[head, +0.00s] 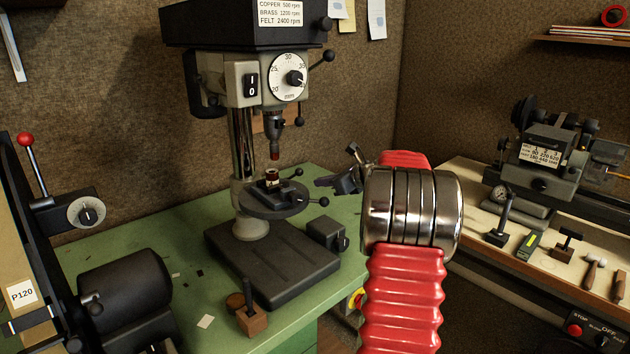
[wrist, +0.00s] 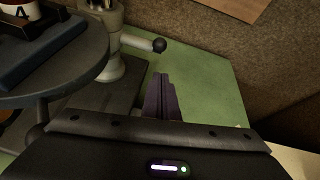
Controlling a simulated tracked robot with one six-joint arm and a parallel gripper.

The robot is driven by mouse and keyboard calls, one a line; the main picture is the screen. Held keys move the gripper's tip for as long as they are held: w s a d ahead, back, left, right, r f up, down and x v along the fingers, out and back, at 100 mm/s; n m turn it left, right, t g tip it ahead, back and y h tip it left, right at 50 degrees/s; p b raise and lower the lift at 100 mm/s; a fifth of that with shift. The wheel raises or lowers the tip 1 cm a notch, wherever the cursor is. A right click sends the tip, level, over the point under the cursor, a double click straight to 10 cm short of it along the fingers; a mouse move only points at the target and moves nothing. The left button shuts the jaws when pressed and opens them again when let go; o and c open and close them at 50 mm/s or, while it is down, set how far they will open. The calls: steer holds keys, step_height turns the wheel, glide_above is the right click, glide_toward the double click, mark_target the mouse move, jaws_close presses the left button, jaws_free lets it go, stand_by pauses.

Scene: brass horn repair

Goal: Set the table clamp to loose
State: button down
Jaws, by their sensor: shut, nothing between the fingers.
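The drill press has a round dark work table (head: 262,207) on its column; the table's edge also fills the left of the wrist view (wrist: 50,70). A short lever with a black ball end (head: 297,173), which looks like the table clamp, shows behind the work table. In the wrist view this lever (wrist: 159,45) sticks out rightward from a pale collar on the column. My gripper (head: 318,182) is shut and empty, right of the lever. In the wrist view its fingertips (wrist: 160,76) point at the ball, apart from it in the picture. I cannot read the clamp's setting.
Another ball-ended lever (head: 323,201) sticks out at the work table's right. A small vise (head: 270,186) on the work table holds a part. A dark box (head: 326,235) stands beside the press base. The green bench (wrist: 215,95) is clear beyond my fingers, up to the brown wall.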

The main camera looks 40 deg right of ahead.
steer(key=s+r, duration=0.5)
steer(key=shift+s, duration=0.4)
steer(key=shift+n, duration=0.3)
